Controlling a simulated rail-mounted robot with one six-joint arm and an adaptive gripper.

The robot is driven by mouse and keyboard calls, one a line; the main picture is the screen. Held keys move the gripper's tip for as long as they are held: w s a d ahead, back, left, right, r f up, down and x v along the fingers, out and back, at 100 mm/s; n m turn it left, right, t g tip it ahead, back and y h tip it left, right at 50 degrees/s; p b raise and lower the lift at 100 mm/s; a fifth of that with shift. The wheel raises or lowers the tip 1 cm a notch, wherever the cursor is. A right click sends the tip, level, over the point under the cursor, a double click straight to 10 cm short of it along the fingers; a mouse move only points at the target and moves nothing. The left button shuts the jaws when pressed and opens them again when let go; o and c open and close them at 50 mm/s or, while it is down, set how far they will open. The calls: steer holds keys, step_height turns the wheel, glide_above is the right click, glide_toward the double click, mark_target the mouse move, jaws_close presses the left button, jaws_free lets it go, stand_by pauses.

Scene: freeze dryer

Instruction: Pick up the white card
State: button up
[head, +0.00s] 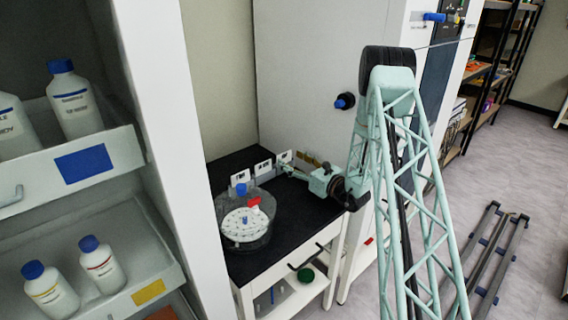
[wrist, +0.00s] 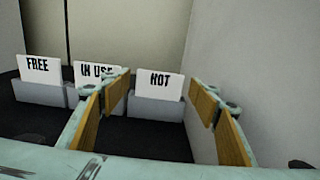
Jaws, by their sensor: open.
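Three white cards stand upright in a row in grey block holders at the back of the black bench top. In the wrist view they read FREE (wrist: 38,69), IN USE (wrist: 92,73) and HOT (wrist: 158,84); the IN USE card is partly hidden by my left finger. The row also shows small in the head view, with the rightmost card (head: 284,157) nearest my gripper (head: 300,168). In the wrist view my gripper (wrist: 162,98) is open and empty, its wood-coloured pads spread wide. The HOT card and its holder (wrist: 157,109) show between the fingers, apparently ahead of them.
A clear round vessel with a white perforated disc (head: 244,224) stands on the black bench top (head: 290,215), left of my arm. A large white cabinet (head: 310,75) rises behind and right of the cards. Shelves with white bottles (head: 102,264) stand at left.

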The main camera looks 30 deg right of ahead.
mark_target(285, 155)
steer(key=shift+b+x, duration=0.35)
steer(key=shift+x, duration=1.45)
steer(key=shift+c, duration=0.6)
steer(key=c, duration=0.5)
